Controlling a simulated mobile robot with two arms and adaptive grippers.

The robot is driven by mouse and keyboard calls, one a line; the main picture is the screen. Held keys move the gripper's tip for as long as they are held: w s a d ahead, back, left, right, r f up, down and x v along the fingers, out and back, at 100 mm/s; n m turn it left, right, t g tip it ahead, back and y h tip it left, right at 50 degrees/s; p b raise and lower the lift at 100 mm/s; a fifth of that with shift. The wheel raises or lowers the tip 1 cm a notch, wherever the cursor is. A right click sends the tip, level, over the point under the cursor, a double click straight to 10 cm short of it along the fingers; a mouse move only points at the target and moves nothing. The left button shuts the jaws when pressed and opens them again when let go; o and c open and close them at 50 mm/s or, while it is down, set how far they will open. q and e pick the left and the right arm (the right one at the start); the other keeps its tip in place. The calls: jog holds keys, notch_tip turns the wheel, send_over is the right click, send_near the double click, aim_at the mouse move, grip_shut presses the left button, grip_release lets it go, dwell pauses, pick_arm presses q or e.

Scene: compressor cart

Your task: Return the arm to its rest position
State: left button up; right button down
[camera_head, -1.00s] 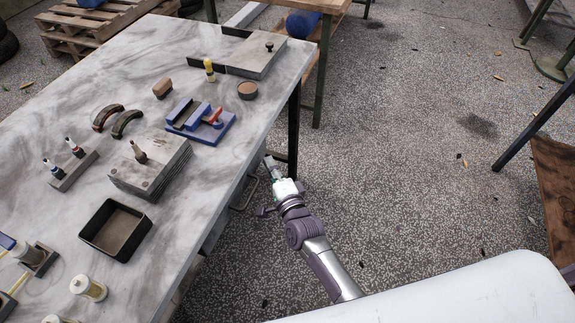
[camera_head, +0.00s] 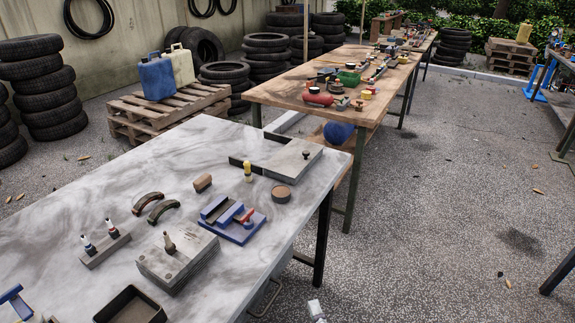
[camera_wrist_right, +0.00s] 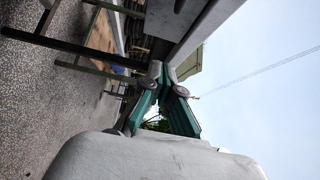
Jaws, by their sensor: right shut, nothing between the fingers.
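My right gripper (camera_head: 316,311) shows only as a small pale part at the bottom edge of the head view, beside the marble-topped table (camera_head: 110,185) and over the floor. In the right wrist view its two dark green fingers (camera_wrist_right: 162,75) come together with nothing between them. It is shut and empty, clear of the things on the table. The rest of my right arm is outside the head view. My left gripper is in neither view now.
The marble table holds a grey block stack (camera_head: 178,260), a blue vise (camera_head: 231,220), a black tray (camera_head: 150,312) and a flat metal plate (camera_head: 290,160). A wooden workbench (camera_head: 285,90) stands behind. The speckled floor (camera_head: 430,220) to the right is open.

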jog(key=s+d+f+n+g+p, duration=0.2)
jog(key=s+f+n+g, duration=0.4)
jog(key=f, duration=0.6)
jog(key=s+d+f+n+g+p, duration=0.3)
jog(key=s+f, duration=0.4)
jog(key=f, duration=0.6)
jog(key=s+d+f+n+g+h, duration=0.1)
jog(key=s+d+f+n+g, duration=0.1)
jog(key=s, duration=0.6)
jog(key=s+d+f+n+g+h, duration=0.1)
jog(key=s+d+f+n+g, duration=0.2)
jog(key=s, duration=0.6)
jog(key=s+d+f+n+g+h, duration=0.1)
jog(key=s+d+f+n+g, duration=0.1)
jog(key=s+d+f+n, duration=0.2)
jog(key=s+f+p, duration=0.1)
jog(key=s+f, duration=0.1)
jog(key=s, duration=0.2)
jog(key=shift+s+g, duration=0.25)
jog(key=shift+g, duration=0.05)
jog(key=shift+f, duration=0.1)
